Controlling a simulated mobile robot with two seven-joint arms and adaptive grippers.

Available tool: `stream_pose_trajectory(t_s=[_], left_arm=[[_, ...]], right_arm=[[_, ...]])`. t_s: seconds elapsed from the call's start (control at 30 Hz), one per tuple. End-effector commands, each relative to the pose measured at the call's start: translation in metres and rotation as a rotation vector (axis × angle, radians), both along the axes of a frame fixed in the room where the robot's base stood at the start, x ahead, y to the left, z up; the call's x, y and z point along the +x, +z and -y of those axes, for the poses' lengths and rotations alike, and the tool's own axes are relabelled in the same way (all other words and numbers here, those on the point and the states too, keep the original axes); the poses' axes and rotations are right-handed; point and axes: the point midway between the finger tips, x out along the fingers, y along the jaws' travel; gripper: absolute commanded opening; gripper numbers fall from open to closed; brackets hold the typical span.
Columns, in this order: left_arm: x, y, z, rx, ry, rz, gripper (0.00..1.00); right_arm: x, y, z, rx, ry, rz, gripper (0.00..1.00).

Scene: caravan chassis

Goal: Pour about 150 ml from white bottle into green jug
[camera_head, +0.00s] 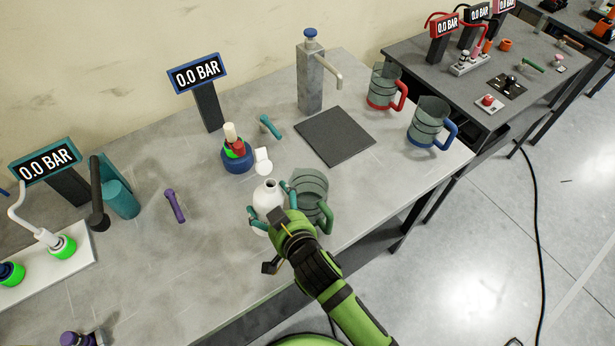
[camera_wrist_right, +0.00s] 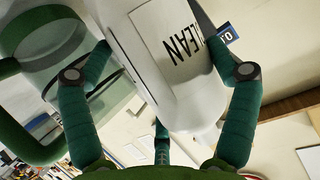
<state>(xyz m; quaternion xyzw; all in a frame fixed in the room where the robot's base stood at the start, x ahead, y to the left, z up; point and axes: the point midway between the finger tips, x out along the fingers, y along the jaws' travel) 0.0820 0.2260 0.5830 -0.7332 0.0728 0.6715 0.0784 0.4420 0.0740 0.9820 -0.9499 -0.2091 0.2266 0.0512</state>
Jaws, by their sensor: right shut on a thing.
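The white bottle (camera_head: 263,199) stands upright, its open neck at the top, near the front edge of the grey table. My right gripper (camera_head: 268,208) is shut on it, with teal fingers around its body. In the wrist view the white bottle (camera_wrist_right: 170,50) fills the middle, with "CLEAN" on its label, between the fingers of my right gripper (camera_wrist_right: 160,80). I cannot tell whether its base touches the table. The green jug (camera_head: 310,184), clear with a green handle, stands just right of the bottle, partly hidden by my gripper. It also shows in the wrist view (camera_wrist_right: 55,40). My left gripper is out of view.
A blue round holder (camera_head: 237,161) and a small white cap-like piece (camera_head: 263,161) are behind the bottle. A dark square mat (camera_head: 335,136) lies beyond the jug. Red (camera_head: 383,87) and blue (camera_head: 428,123) jugs stand at the right. A pump dispenser (camera_head: 311,75) stands at the back.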

Motion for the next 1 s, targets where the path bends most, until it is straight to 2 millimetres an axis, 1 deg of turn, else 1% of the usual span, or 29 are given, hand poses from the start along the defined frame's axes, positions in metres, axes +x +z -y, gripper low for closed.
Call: stream_pose_trajectory(t_s=[0.1, 0.3, 0.4, 0.6, 0.9, 1.0], left_arm=[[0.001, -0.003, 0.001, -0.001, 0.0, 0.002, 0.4], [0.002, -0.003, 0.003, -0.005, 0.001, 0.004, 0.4], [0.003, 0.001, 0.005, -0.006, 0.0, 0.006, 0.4], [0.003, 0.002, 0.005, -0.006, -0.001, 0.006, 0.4], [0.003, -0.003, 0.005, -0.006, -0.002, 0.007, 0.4], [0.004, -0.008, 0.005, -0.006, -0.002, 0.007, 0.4]], right_arm=[[0.002, -0.003, 0.002, 0.048, 0.0, -0.029, 0.41], [0.003, -0.002, 0.004, 0.132, 0.002, -0.083, 0.41], [0.004, 0.006, 0.005, 0.173, 0.002, -0.108, 0.41], [0.005, 0.013, 0.007, 0.256, 0.002, -0.165, 0.41], [0.008, 0.023, 0.012, 0.382, 0.002, -0.247, 0.41], [0.007, 0.025, 0.01, 0.425, 0.003, -0.276, 0.41]])
